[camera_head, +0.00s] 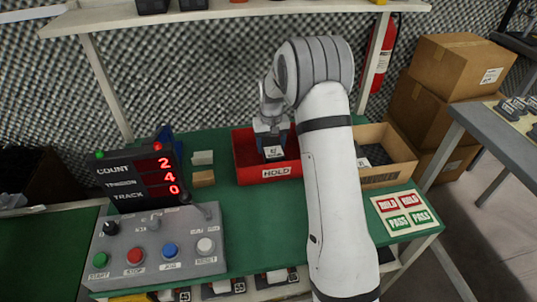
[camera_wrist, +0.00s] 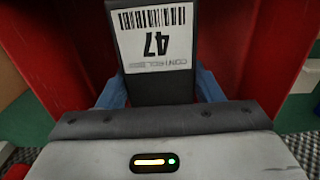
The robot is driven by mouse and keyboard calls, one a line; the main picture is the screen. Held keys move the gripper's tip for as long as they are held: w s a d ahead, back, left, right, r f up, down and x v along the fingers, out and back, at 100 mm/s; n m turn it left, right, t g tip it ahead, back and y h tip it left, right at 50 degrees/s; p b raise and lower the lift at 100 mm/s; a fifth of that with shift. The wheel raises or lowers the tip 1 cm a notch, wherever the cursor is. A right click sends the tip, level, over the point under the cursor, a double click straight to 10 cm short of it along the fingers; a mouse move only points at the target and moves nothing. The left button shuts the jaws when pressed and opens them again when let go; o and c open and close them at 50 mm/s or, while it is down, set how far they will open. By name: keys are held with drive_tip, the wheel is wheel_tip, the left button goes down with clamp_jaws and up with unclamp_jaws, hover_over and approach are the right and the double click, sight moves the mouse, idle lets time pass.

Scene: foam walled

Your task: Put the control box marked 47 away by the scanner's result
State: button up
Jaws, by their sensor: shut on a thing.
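The dark control box (camera_wrist: 155,82) has a white label with a barcode and "47", upside down in the wrist view. My gripper (camera_wrist: 160,95) is shut on it, with a blue finger on each side. In the head view my gripper (camera_head: 270,137) points down with the control box (camera_head: 273,153) inside the red tray (camera_head: 267,175) marked HOLD. Red walls also show on both sides in the wrist view (camera_wrist: 45,60). I cannot tell whether the box touches the tray floor. I cannot make out a scanner.
A cardboard tray (camera_head: 392,176) stands right of the red tray, partly behind my arm. A sheet of HOLD and PASS stickers (camera_head: 404,212) lies at the right. A display (camera_head: 145,179) and button panel (camera_head: 158,245) stand at the left. Small blocks (camera_head: 203,178) lie between.

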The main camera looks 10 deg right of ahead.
wheel_tip(320, 180, down, 4)
drive_tip(key=shift+r+b, duration=0.1)
drive_tip(key=shift+b, duration=0.2)
drive_tip(key=shift+s, duration=0.1)
drive_tip(key=o, duration=1.3)
